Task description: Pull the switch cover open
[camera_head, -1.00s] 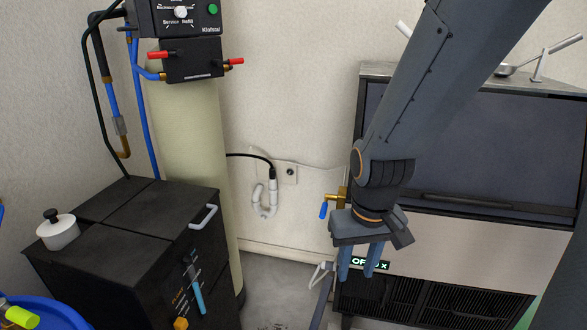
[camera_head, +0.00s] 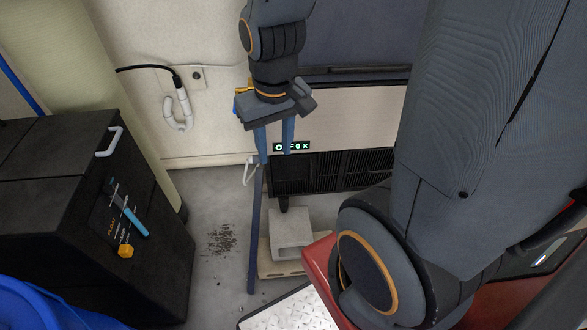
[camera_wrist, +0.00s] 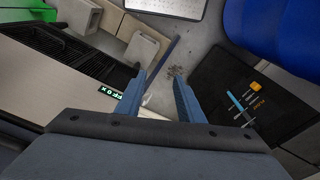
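My gripper (camera_head: 276,150) hangs with its two blue fingers pointing down and apart, in front of the lower front of the ice maker (camera_head: 355,115). It is open, and nothing shows between the fingers in the wrist view (camera_wrist: 160,82). A lit display (camera_head: 291,147) on the ice maker is partly behind the fingers; it also shows in the wrist view (camera_wrist: 109,92), left of the fingers. I cannot make out a switch cover for sure. A black box (camera_head: 85,215) at the left has a panel with a blue lever (camera_head: 134,220) and an orange knob (camera_head: 125,250).
A grey block (camera_head: 290,232) on a pale board stands on the floor below the ice maker. A blue-grey pole (camera_head: 256,235) stands beside it. A white textured plate (camera_head: 290,312) lies in front. Bare floor (camera_head: 205,200) is open between the black box and the pole.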

